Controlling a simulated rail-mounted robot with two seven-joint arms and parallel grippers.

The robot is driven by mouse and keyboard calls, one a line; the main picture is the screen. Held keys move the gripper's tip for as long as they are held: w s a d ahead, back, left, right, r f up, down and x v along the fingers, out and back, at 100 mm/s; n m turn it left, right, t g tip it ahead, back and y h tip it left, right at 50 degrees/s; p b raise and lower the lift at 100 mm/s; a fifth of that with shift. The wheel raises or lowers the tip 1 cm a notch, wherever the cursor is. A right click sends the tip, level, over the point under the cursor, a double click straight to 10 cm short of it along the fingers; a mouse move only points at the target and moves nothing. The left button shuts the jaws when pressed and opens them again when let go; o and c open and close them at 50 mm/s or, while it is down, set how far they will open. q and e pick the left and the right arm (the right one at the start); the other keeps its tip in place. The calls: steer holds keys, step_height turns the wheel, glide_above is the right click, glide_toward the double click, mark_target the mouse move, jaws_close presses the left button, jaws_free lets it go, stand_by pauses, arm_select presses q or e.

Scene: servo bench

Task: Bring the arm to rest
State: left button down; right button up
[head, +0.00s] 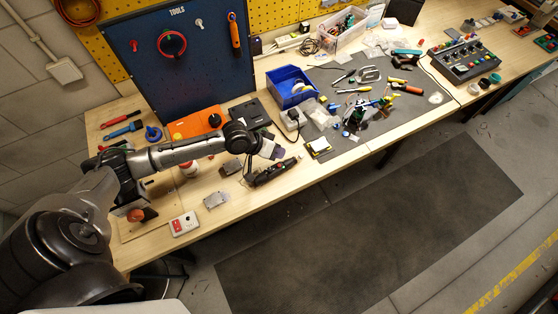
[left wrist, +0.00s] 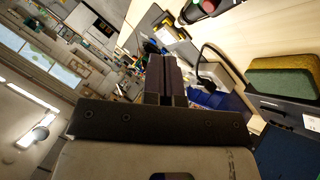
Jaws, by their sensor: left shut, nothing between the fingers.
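My left arm (head: 185,152) reaches in from the left over the workbench. My left gripper (head: 278,153) hangs above the bench, just beyond a black tool with a red part (head: 272,172). In the left wrist view its two dark fingers (left wrist: 166,72) lie together, shut with nothing between them. My right gripper is in neither view.
A blue bin (head: 290,88), a grey mat with several hand tools (head: 415,110) and a dark tool panel (head: 190,60) stand near. An orange case (head: 194,124) lies beside the forearm. A red-and-white switch box (head: 183,223) sits at the front edge.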

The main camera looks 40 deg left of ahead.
arm_select(q)
steer(key=shift+r+p, duration=0.3)
steer(key=shift+r, duration=0.35)
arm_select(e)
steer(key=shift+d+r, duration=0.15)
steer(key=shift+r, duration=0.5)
